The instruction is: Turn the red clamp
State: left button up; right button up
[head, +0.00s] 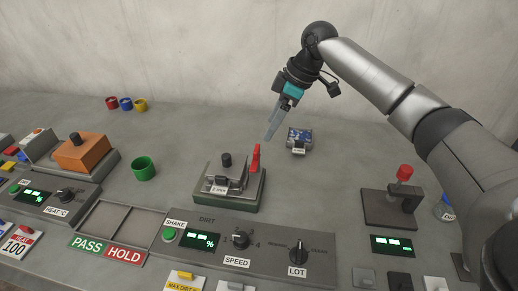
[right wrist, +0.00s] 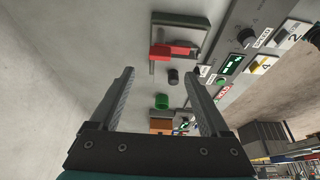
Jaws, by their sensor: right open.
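The red clamp (head: 256,157) stands upright as a thin red lever on the right side of a grey-topped, green-based fixture (head: 218,201) with a black knob. In the right wrist view the red clamp (right wrist: 172,51) shows ahead, beyond the fingertips. My right gripper (head: 269,135) points down, just above and slightly right of the clamp in the head view, apart from it. In the right wrist view its fingers (right wrist: 158,73) are spread wide with nothing between them. My left gripper is not in view.
A control panel (head: 330,257) with dials and a green display lies in front of the fixture. A green cup (head: 144,168) and an orange block (head: 87,152) stand to the left. A small blue box (head: 299,141) is behind right. A red-knobbed lever (head: 404,173) stands right.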

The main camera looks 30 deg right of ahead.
aim_at(258, 148)
jog(key=b+x, duration=0.1)
jog(key=x, duration=0.8)
jog(key=shift+b, duration=0.35)
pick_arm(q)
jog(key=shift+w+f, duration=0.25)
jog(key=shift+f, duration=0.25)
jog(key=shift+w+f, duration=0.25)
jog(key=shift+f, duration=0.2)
pick_arm(e)
jog(key=shift+r, duration=0.1)
grip_shut()
